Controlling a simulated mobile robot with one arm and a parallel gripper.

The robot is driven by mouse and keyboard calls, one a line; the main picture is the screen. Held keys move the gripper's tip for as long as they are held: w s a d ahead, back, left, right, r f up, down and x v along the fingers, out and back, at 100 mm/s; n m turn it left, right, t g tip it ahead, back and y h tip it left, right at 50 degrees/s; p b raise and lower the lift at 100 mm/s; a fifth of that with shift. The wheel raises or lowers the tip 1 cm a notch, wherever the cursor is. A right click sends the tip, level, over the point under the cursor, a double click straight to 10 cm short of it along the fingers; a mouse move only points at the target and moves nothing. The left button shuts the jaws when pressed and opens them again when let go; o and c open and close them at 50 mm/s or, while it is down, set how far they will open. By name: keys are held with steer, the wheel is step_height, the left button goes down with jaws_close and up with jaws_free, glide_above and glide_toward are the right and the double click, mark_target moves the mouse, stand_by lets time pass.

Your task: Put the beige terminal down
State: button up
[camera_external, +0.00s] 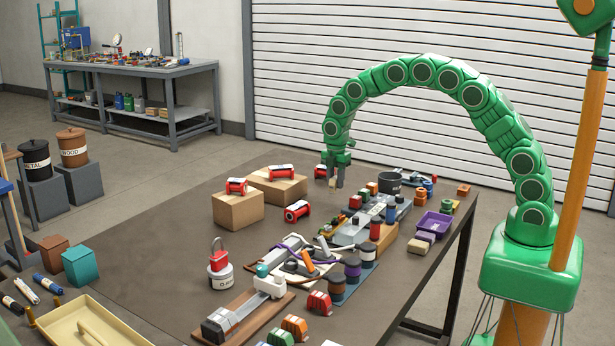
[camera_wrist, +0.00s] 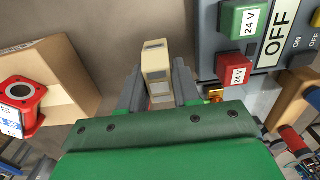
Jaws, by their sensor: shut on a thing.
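The beige terminal (camera_wrist: 154,60) is a small upright-looking block between the two grey fingers of my gripper (camera_wrist: 157,78) in the wrist view. The fingers are shut on its sides. In the external view my gripper (camera_external: 337,182) points down, low over the far part of the brown table (camera_external: 150,235). The terminal is too small and covered there to make out clearly. I cannot tell whether its underside touches the table.
In the wrist view, red (camera_wrist: 233,70) and green (camera_wrist: 243,17) blocks labelled 24 V sit on a grey unit close right. A cardboard box (camera_wrist: 62,75) with a red flanged part (camera_wrist: 20,95) stands left. Bare tabletop lies between. A dark cup (camera_external: 389,183) stands right of my gripper.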

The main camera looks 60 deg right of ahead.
steer(key=shift+w+f, duration=0.75)
steer(key=shift+f, duration=0.2)
steer(key=shift+w+f, duration=0.7)
steer(key=shift+f, duration=1.55)
steer(key=shift+f, duration=0.15)
steer(key=o, duration=1.1)
steer(key=shift+c, duration=0.2)
